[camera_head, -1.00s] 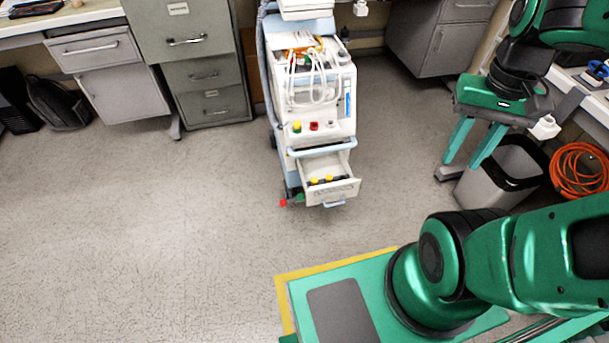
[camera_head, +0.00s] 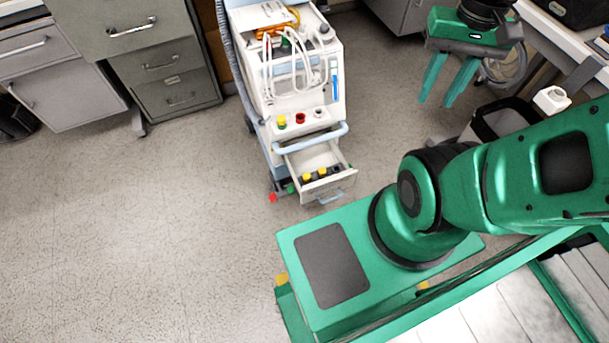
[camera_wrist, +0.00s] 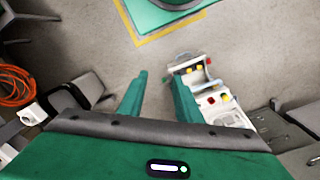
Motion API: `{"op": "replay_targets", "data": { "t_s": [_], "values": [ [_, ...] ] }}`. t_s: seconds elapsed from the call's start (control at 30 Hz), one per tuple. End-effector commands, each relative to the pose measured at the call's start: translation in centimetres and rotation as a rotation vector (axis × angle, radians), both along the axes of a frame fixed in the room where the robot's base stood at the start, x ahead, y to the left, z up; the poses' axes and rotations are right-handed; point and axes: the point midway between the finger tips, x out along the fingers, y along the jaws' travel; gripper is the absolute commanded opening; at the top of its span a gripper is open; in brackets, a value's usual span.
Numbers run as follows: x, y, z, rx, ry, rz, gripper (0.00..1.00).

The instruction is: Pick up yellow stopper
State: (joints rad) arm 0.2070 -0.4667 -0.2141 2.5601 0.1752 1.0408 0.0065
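A yellow stopper (camera_head: 281,120) stands on the ledge of the white pump cart (camera_head: 340,70), left of a red one (camera_head: 300,118) and a pale one. More yellow-topped pieces (camera_head: 308,176) sit in the cart's open front drawer (camera_head: 318,155); they also show in the wrist view (camera_wrist: 190,71). Which yellow piece the task means, I cannot tell. My gripper (camera_head: 441,102) is open and empty, pointing down, to the right of the cart and apart from it. In the wrist view its fingers (camera_wrist: 158,78) are spread, and the right one partly covers the cart.
Grey cabinets (camera_head: 165,60) stand left of the cart. Coiled orange hose (camera_wrist: 15,87) shows in the wrist view. Floor at left and in front of the cart is clear.

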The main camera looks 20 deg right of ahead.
Motion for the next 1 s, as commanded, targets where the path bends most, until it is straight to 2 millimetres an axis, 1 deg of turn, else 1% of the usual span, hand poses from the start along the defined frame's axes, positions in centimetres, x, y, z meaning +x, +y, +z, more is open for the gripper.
{"op": "replay_targets", "data": {
  "t_s": [0.07, 0.1, 0.13, 0.17, 0.2, 0.23, 0.27, 0.33, 0.47, 0.6, 0.67, 0.7, 0.77, 0.8, 0.87, 1.0],
  "values": [
    [0.0, 0.0, 0.0, 0.0, 0.0, 0.0, 0.31],
    [0.0, 0.0, 0.0, 0.0, 0.0, 0.0, 0.36],
    [0.0, 0.0, 0.0, 0.0, 0.0, 0.001, 0.43],
    [-0.5, 0.0, 0.2, 0.0, -0.006, 0.005, 0.46],
    [-0.9, 0.0, 0.4, 0.0, -0.013, 0.013, 0.46],
    [-0.8, 0.0, 0.3, 0.0, -0.013, 0.024, 0.46],
    [-0.5, 0.0, 0.2, -0.001, -0.011, 0.04, 0.46],
    [0.7, -0.1, -0.3, -0.003, -0.007, 0.094, 0.46],
    [4.1, 0.0, -1.9, -0.008, 0.0, 0.262, 0.46],
    [8.3, 0.5, -4.5, -0.012, 0.003, 0.484, 0.46],
    [10.0, 0.9, -5.8, -0.013, 0.005, 0.578, 0.46],
    [11.1, 1.3, -6.7, -0.012, 0.006, 0.64, 0.46],
    [12.8, 1.8, -8.2, -0.015, 0.006, 0.733, 0.46],
    [13.8, 2.2, -9.2, -0.013, 0.007, 0.796, 0.46],
    [15.3, 2.8, -10.8, -0.013, 0.008, 0.889, 0.46],
    [18.4, 4.6, -14.9, -0.011, 0.007, 1.102, 0.46]
  ]
}}
